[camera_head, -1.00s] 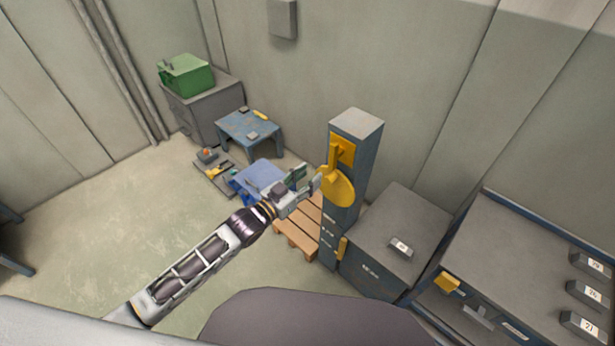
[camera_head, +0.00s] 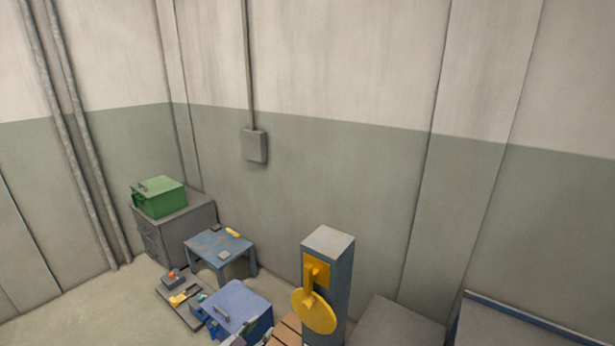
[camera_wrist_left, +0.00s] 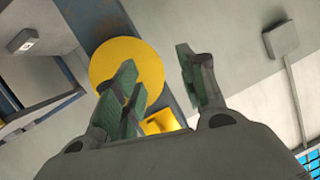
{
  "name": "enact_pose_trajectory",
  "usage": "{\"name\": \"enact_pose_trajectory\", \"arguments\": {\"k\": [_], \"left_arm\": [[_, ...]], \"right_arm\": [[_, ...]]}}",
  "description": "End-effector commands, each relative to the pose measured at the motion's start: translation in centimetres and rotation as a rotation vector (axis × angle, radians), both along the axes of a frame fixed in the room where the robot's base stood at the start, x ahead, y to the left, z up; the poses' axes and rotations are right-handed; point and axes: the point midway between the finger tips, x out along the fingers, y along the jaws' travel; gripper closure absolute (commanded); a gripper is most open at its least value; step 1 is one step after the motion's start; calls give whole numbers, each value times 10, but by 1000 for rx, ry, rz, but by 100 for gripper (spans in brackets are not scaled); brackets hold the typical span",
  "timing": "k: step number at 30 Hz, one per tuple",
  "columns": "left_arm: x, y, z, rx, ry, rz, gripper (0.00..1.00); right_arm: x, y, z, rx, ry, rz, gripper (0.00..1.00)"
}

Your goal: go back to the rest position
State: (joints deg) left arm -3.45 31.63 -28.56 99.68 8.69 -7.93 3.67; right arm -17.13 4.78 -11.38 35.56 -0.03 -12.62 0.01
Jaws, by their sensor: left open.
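My left gripper (camera_wrist_left: 155,82) shows in the left wrist view with its green-padded fingers spread and nothing between them. Behind the fingers is a yellow disc (camera_wrist_left: 112,62) with a yellow part beside it; the gap between fingers and disc cannot be judged. In the head view the yellow disc (camera_head: 315,312) hangs on the front of a grey-blue post (camera_head: 343,290), below a yellow plate. My left arm can hardly be made out at the bottom of the head view. My right gripper is in neither view.
A blue box (camera_head: 240,303), a blue table (camera_head: 222,245) and a grey cabinet (camera_head: 180,225) with a green case (camera_head: 160,197) stand left of the post. Grey cabinet tops (camera_head: 400,325) are at the lower right. A grey box (camera_head: 254,146) is on the wall.

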Motion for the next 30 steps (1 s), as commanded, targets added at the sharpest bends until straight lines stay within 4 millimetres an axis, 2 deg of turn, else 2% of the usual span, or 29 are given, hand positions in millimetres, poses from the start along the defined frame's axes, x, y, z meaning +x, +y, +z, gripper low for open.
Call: {"name": "enact_pose_trajectory", "arguments": {"k": [1,3,8,14,20,23,30], "left_arm": [[2,14,-20,30,24,20,59],[3,32,-45,68,56,46,59],[0,74,-99,143,131,106,59],[-18,123,-167,221,237,177,59],[-51,165,-233,283,356,243,59],[-74,184,-266,309,419,273,59],[-146,219,-340,355,584,341,59]], "right_arm": [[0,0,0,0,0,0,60],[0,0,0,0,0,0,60],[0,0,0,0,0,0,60],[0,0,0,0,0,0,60],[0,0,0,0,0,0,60],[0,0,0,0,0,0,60],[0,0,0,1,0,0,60]]}}
